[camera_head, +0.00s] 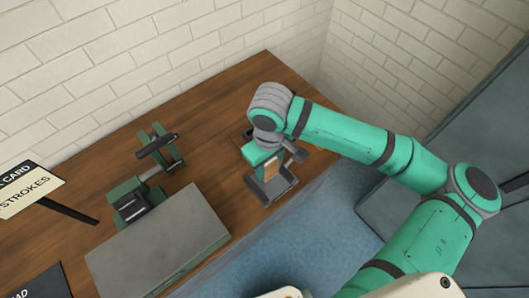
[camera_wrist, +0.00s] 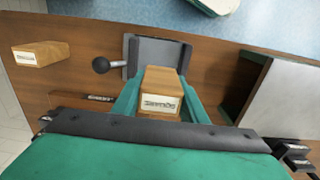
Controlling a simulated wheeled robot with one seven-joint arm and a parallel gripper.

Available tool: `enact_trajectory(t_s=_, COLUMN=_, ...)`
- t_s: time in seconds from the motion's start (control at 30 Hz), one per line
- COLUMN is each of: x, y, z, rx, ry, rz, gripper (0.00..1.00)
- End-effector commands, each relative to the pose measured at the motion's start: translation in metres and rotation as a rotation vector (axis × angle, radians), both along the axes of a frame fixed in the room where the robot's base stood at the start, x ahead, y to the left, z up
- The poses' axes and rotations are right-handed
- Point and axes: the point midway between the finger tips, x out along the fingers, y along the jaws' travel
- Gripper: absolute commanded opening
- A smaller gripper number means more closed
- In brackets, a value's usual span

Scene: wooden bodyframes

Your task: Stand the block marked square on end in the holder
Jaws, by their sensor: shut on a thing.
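My gripper (camera_head: 264,165) is shut on a wooden block (camera_head: 272,170) at the front edge of the bench. In the wrist view, the block (camera_wrist: 162,80) sits between the two teal fingers of my gripper (camera_wrist: 160,98). Its pale end label faces the camera, but the marking is too small to read surely. The dark grey holder (camera_head: 284,187) is right at the block; it also shows in the wrist view (camera_wrist: 160,52) beyond the block, with a black ball knob beside it. Whether the block touches the holder's floor is hidden.
Another labelled wooden block (camera_wrist: 40,53) lies on the bench at the left of the wrist view. A large grey slab (camera_head: 160,245), a green fixture with a black roller (camera_head: 158,145) and a sign (camera_head: 28,190) stand to the left. Brick walls close the back.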

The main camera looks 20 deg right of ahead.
Motion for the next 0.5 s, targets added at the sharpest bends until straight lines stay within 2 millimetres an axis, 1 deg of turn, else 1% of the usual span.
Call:
enact_trajectory(t_s=0.17, x=0.0, y=0.001, z=-0.008, rx=0.0, ry=0.002, rz=0.001, gripper=0.15)
enact_trajectory(t_s=0.5, x=0.0, y=0.001, z=-0.036, rx=0.001, ry=0.001, rz=0.002, gripper=0.15)
